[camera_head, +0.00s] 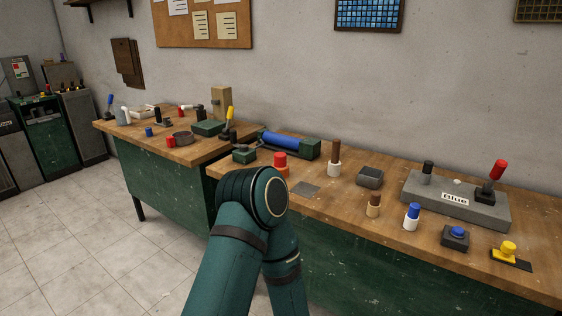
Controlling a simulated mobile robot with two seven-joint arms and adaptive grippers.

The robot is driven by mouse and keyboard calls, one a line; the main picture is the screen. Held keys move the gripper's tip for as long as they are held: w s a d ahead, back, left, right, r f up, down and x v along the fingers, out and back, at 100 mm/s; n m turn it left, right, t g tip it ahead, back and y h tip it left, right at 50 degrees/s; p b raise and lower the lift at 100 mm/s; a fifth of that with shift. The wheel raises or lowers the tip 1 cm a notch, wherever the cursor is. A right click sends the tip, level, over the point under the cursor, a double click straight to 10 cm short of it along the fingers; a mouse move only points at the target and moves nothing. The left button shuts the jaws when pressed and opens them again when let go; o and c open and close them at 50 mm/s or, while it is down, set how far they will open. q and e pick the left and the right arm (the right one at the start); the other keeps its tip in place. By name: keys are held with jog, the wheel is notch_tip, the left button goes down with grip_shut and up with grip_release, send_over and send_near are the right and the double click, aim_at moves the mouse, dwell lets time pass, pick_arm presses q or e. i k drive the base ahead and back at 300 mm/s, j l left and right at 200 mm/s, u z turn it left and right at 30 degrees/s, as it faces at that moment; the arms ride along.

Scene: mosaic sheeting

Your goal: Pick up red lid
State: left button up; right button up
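A red cylindrical piece (280,159) stands on top of an orange-red round base (281,171) at the left end of the near workbench, and it looks like a lid or cap. A smaller red cylinder (171,142) stands on the far left workbench. I cannot tell for certain which one is the red lid. A bent green arm of mine rises from the bottom centre, its joint in front of the near bench's left edge. Neither of my grippers shows.
The near workbench (455,253) holds a grey box labelled Blue (427,202) with a red-topped lever (497,170), a white bottle with a blue top (411,216), a blue button box (455,237) and a yellow knob (508,249). Tiled floor (75,225) is open at left.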

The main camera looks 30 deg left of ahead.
aim_at(280, 157)
jog(key=i+j+z, duration=0.2)
jog(key=j+z, duration=0.2)
jog(key=j, duration=0.7)
jog(key=j+z, duration=0.35)
jog(key=j, duration=0.8)
